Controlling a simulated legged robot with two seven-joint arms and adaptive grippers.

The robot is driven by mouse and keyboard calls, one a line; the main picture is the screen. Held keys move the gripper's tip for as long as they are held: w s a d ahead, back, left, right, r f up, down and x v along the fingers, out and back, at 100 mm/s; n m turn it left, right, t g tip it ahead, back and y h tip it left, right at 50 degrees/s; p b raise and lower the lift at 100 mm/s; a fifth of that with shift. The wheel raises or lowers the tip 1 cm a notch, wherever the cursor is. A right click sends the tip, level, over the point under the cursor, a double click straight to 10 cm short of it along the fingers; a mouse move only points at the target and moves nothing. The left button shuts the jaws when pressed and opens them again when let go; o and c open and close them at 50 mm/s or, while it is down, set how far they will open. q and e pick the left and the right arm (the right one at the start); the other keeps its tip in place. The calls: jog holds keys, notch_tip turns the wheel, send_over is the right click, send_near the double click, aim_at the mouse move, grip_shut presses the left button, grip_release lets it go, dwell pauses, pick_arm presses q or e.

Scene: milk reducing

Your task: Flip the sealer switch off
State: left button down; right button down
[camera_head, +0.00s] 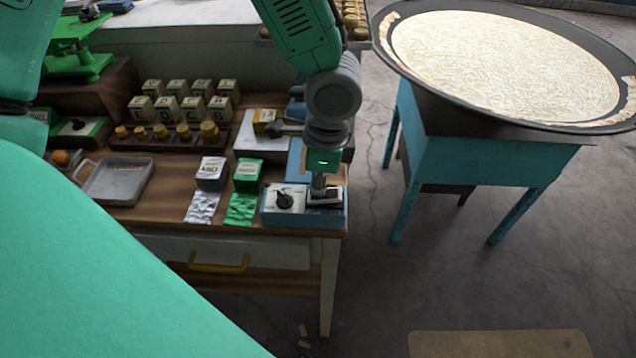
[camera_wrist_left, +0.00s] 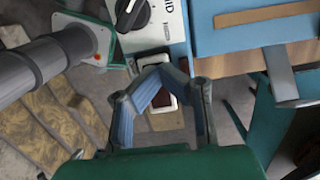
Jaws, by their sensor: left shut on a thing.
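The sealer (camera_head: 297,219) is a blue box with a white top at the front right corner of the wooden bench. A black knob (camera_head: 285,200) is on its left part and also shows in the left wrist view (camera_wrist_left: 132,14). The dark switch (camera_head: 327,197) in a pale frame is to the right of the knob. My left gripper (camera_head: 319,192) points down at the switch. In the left wrist view its fingertips (camera_wrist_left: 153,72) come together over the switch (camera_wrist_left: 162,99), partly hiding it. The jaws are shut on it; the exact contact is hard to see. My right gripper is not in view.
Silver and green packets (camera_head: 244,177) stand left of the sealer. A grey tray (camera_head: 118,181), weights and small boxes are farther left on the bench. A large round pan (camera_head: 500,60) sits on a teal stand to the right. Floor between is clear.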

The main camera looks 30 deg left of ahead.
aim_at(332, 190)
pick_arm(q)
jog(key=shift+d+f, duration=0.1)
jog(key=shift+w+d+r+p, duration=0.2)
jog(key=shift+w+d+p, duration=0.1)
jog(key=shift+d+p, duration=0.15)
jog(key=shift+w+d, duration=0.2)
jog(key=shift+d, duration=0.05)
jog(key=shift+r, duration=0.15)
jog(key=r+p, duration=0.4)
jog(key=p, duration=0.1)
jog(key=shift+w+d+r, duration=0.25)
jog(key=shift+w+r, duration=0.05)
notch_tip(332, 190, up, 9)
jog(key=w+d+b, duration=0.1)
jog(key=d, duration=0.1)
jog(key=shift+f, duration=0.1)
